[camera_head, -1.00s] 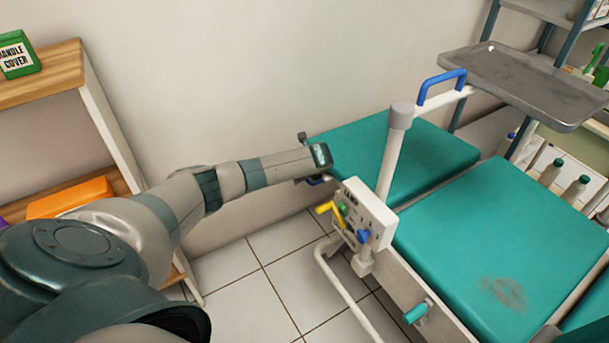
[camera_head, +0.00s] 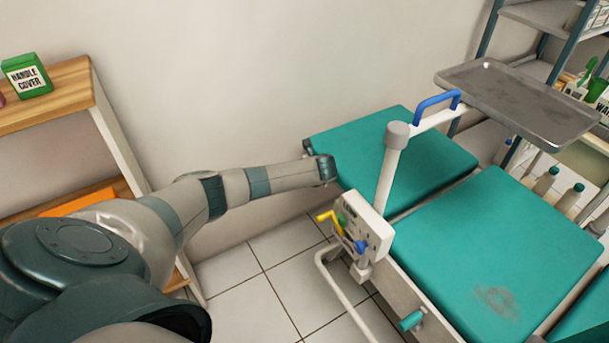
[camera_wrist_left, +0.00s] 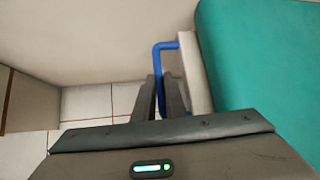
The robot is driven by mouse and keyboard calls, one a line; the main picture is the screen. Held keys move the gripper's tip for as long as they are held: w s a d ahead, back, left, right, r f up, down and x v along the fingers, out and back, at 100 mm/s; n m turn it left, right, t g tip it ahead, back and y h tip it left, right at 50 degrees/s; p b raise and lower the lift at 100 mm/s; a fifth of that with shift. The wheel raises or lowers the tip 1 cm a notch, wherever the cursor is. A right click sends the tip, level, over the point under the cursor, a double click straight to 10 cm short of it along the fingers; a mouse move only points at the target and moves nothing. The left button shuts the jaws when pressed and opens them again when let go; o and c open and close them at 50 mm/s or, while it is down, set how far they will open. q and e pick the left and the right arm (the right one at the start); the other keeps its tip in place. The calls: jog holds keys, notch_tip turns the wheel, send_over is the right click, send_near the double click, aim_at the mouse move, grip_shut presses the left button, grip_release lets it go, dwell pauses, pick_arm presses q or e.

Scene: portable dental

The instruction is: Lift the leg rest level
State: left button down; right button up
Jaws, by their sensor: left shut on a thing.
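The leg rest (camera_head: 405,160) is the teal pad at the far end of the chair, beyond the teal seat pad (camera_head: 495,250). It looks close to level with the seat, but I cannot tell exactly. In the left wrist view the leg rest (camera_wrist_left: 265,60) fills the right side, with a blue handle (camera_wrist_left: 158,58) on its pale edge. My left gripper (camera_wrist_left: 161,82) is shut on this handle. In the head view my left wrist hides the handle and the fingertips. My right gripper is not in view.
A control box (camera_head: 362,232) with yellow, green and blue levers stands beside the chair, near my left forearm. A pale post with a blue handle (camera_head: 437,100) and a metal tray (camera_head: 520,100) rise beyond it. A wooden shelf (camera_head: 60,95) is at left.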

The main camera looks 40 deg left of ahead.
pick_arm(q)
jog(key=shift+r, duration=0.2)
jog(key=c, duration=1.8)
grip_release()
jog(key=shift+r, duration=0.15)
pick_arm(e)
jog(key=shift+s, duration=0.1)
